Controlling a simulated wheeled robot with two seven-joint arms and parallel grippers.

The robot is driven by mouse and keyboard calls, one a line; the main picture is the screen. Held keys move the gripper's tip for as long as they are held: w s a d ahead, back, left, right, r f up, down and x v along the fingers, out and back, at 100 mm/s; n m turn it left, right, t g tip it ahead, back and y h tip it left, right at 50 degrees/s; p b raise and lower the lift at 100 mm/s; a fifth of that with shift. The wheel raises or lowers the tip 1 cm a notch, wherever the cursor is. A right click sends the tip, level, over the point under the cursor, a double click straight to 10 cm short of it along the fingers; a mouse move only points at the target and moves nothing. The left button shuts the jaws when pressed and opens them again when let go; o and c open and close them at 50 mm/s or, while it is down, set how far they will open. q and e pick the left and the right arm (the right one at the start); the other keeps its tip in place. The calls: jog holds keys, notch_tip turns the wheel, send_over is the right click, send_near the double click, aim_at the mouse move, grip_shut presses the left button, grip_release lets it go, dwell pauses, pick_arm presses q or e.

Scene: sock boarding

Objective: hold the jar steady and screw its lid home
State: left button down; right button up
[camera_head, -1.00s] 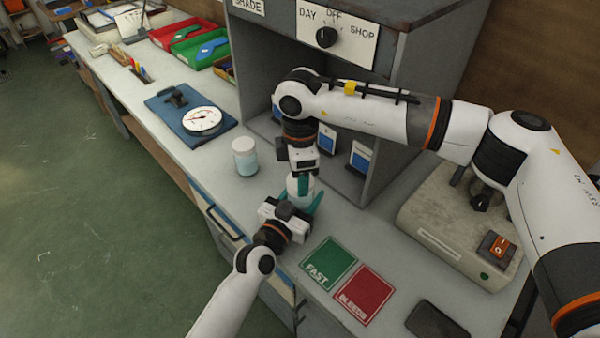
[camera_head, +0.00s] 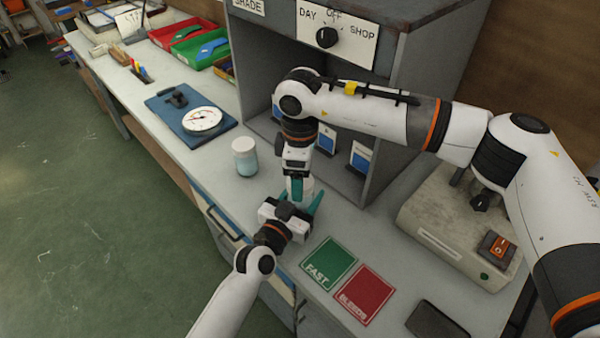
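A small jar (camera_head: 307,188) with a pale top stands upright on the bench in front of the grey cabinet, mostly covered by my grippers. My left gripper (camera_head: 302,203) comes in low from the front, its teal fingers around the jar's body. My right gripper (camera_head: 297,190) points down from above, its teal fingertips at the top of the jar, where the lid is. The lid is largely hidden, and I cannot tell whether the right fingers press on it or how it sits.
A second jar (camera_head: 245,157) with a white lid stands to the left. A blue board with a dial (camera_head: 203,120) lies beyond it. Green (camera_head: 328,263) and red (camera_head: 365,294) cards lie at the front right. The grey cabinet (camera_head: 408,110) rises close behind my grippers.

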jog(key=shift+r, duration=2.2)
jog(key=shift+c, duration=0.3)
